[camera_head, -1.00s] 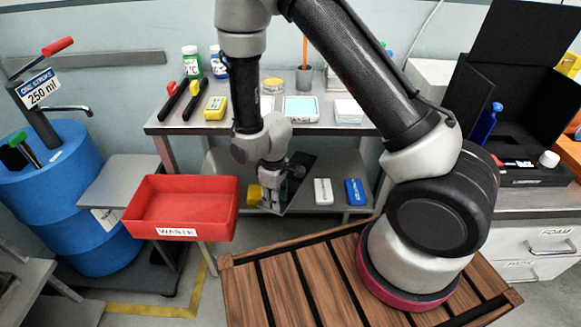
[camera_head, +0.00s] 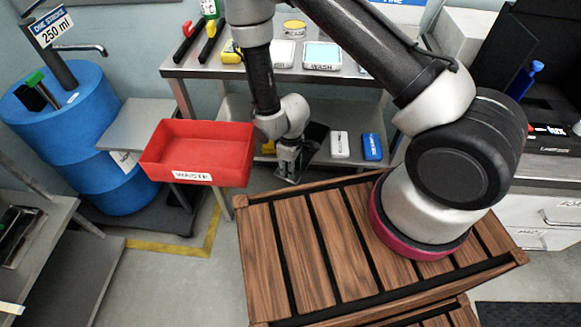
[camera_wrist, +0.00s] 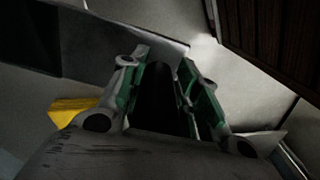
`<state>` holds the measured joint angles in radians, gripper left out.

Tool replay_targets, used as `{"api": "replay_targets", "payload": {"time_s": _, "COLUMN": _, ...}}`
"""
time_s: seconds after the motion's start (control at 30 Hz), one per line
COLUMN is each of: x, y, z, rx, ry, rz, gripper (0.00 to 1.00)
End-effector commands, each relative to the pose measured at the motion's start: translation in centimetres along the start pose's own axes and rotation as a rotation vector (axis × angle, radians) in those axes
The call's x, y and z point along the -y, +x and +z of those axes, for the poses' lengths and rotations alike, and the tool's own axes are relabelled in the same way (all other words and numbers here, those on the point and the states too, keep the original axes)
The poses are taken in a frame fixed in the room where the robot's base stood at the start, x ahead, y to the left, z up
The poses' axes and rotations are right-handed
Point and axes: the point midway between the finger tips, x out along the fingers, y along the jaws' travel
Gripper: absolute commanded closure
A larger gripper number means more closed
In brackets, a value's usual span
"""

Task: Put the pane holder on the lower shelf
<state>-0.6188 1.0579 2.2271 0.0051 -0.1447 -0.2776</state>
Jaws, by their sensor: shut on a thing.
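My gripper (camera_head: 288,172) points down at the front of the lower shelf (camera_head: 355,161), near its left part. It is shut on a dark thing, which I take as the pane holder (camera_head: 316,143). In the head view this is a dark, tilted flat shape behind and right of the jaws. In the wrist view a black part (camera_wrist: 160,98) sits between the green finger pads of my gripper (camera_wrist: 167,70). The jaws and arm hide much of it. I cannot tell whether it touches the shelf.
A white box (camera_head: 340,145) and a blue box (camera_head: 372,147) stand on the lower shelf to the right. A yellow thing (camera_wrist: 75,108) is close left of the jaws. A red waste bin (camera_head: 192,178) is at left. A slatted wooden platform (camera_head: 305,255) lies in front.

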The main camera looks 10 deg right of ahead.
Motion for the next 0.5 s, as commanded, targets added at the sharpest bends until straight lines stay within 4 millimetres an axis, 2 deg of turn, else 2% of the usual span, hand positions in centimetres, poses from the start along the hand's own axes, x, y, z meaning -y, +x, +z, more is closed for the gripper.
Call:
{"api": "replay_targets", "payload": {"time_s": 0.07, "x": -0.01, "y": 0.0, "z": -0.01, "rx": 0.0, "ry": 0.0, "rz": 0.0, "gripper": 0.99}}
{"api": "replay_targets", "payload": {"time_s": 0.1, "x": 0.0, "y": 0.04, "z": 0.01, "rx": 0.0, "ry": 0.0, "rz": 0.0, "gripper": 0.67}}
{"api": "replay_targets", "payload": {"time_s": 0.2, "x": 0.0, "y": 0.02, "z": 0.0, "rx": 0.0, "ry": 0.0, "rz": 0.0, "gripper": 0.49}}
{"api": "replay_targets", "payload": {"time_s": 0.5, "x": -0.01, "y": -0.02, "z": -0.01, "rx": 0.0, "ry": 0.0, "rz": 0.0, "gripper": 0.47}}
